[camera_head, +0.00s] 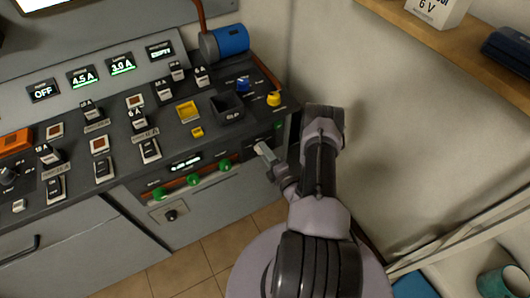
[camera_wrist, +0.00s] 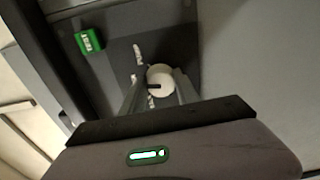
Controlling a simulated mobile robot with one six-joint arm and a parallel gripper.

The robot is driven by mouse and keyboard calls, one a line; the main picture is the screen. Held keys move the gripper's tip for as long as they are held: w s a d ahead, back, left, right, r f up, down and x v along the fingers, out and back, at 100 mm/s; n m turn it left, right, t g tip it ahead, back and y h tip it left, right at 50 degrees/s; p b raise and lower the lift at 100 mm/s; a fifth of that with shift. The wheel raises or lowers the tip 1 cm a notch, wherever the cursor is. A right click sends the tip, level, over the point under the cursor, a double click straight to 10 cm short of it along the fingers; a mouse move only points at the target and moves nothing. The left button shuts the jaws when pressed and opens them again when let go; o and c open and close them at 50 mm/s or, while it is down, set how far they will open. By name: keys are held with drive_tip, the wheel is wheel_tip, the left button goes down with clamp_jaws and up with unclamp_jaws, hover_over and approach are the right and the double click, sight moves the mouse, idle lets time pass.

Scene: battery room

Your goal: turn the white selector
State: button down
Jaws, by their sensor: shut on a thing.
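The white selector (camera_wrist: 161,76) is a round white knob with a dark pointer line, set on a dark panel face. White marks lie on the panel beside it. My gripper (camera_wrist: 158,88) has its two fingers on either side of the knob and is shut on it.
Green knobs (camera_head: 193,180) line a red strip to the left. The console top (camera_head: 225,130) holds several switches, a yellow knob (camera_head: 273,99) and a blue cylinder (camera_head: 232,39). A wall stands close on the right.

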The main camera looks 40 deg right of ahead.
drive_tip(key=n, duration=0.4)
drive_tip(key=n+p, duration=0.1)
drive_tip(key=n, duration=0.3)
drive_tip(key=n+h+p, duration=0.1)
drive_tip(key=n, duration=0.4)
drive_tip(key=shift+w+a+r, duration=0.1)
drive_tip(key=shift+r, duration=0.2)
drive_tip(key=shift+n, duration=0.3)
drive_tip(key=c, duration=0.9)
unclamp_jaws()
drive_tip(key=shift+f, duration=0.1)
